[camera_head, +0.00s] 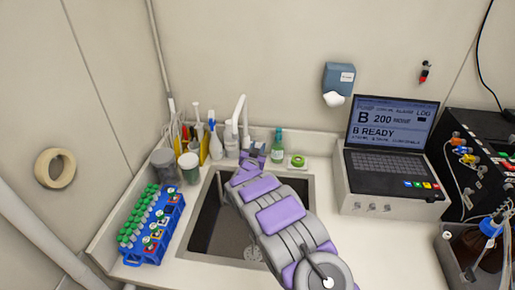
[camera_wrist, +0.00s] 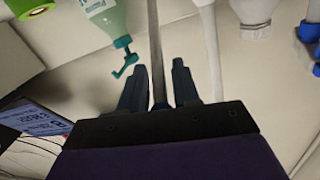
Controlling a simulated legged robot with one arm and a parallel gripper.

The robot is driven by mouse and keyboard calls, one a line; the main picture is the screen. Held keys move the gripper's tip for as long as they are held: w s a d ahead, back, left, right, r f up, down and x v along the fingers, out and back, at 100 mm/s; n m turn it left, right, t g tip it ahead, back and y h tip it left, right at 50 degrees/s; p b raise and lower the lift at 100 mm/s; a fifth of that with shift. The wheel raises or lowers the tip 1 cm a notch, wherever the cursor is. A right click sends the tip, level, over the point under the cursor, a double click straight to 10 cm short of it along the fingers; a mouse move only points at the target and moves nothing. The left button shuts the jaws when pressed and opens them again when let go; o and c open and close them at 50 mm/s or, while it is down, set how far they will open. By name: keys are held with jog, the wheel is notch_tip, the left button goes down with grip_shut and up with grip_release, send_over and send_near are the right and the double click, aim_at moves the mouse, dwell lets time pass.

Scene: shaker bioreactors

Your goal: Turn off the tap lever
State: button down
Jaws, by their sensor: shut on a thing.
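The white tap (camera_head: 239,112) rises behind the sink, and its curved spout stands just left of my gripper (camera_head: 257,150) in the head view. In the wrist view a thin grey rod, which looks like the tap lever (camera_wrist: 154,40), runs between the two dark fingers of my gripper (camera_wrist: 158,82). The fingers are shut on it. A white piece beside it, likely part of the tap (camera_wrist: 208,35), shows to the right. In the head view my gripper and arm hide the lever and the tap's base.
A green bottle (camera_head: 277,148) stands close right of my gripper, with a green roll (camera_head: 297,161) beyond it. White bottles (camera_head: 215,147) stand left of the tap. The sink (camera_head: 215,215) lies under my arm. A laptop (camera_head: 392,130) and a blue tube rack (camera_head: 150,228) flank it.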

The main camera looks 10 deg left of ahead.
jog(key=c, duration=1.1)
grip_release()
jog(key=shift+a+r, duration=0.15)
jog(key=shift+c, duration=0.2)
jog(key=s+a+p, duration=0.1)
jog(key=s+a, duration=0.1)
jog(key=s, duration=1.5)
jog(key=shift+a+r, duration=0.2)
jog(key=shift+r, duration=0.2)
